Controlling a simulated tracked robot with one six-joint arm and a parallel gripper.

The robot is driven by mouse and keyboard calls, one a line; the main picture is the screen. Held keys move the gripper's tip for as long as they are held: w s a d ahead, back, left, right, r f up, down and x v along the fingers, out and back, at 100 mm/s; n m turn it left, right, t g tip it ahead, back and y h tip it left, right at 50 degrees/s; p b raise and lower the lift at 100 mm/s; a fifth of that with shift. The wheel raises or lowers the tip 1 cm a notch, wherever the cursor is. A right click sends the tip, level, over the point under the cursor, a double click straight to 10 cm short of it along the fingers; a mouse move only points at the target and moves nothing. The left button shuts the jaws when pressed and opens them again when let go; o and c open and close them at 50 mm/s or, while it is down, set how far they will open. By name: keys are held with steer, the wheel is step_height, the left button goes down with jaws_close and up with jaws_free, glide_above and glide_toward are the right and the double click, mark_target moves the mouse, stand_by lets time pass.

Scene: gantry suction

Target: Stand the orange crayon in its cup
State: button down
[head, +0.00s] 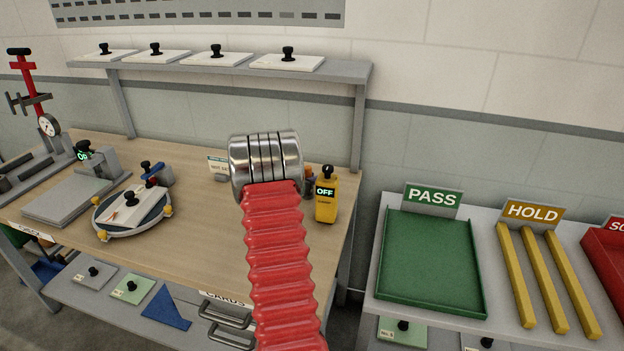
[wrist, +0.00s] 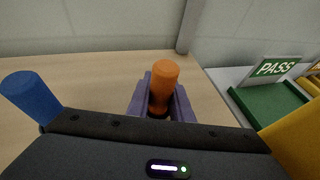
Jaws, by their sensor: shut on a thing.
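In the wrist view the orange crayon (wrist: 165,74) stands roughly upright between the two purple-grey fingers of my gripper (wrist: 161,100), which is shut on it. Its lower end is hidden behind the gripper body. A dark part shows at the crayon's base between the fingers; I cannot tell whether it is a cup. In the head view only a small orange-brown patch (head: 310,180) shows beside my red arm, which hides the gripper and most of that spot. I cannot make out the crayon's cup in either view.
A yellow device (head: 327,207) reading OFF stands close right of my arm; its yellow side (wrist: 298,135) shows in the wrist view. A blue cylinder (wrist: 30,95) is at left. The wooden bench (head: 205,240) has a round fixture (head: 118,224). The green PASS tray (head: 430,265) is right.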

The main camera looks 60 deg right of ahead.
steer(key=c, duration=1.6)
jaws_free()
steer(key=shift+f, duration=0.1)
steer(key=shift+w+a+r, duration=0.1)
steer(key=shift+a+r, duration=0.2)
steer(key=shift+a, duration=0.05)
steer(key=v, duration=1.1)
steer(key=shift+a, duration=0.1)
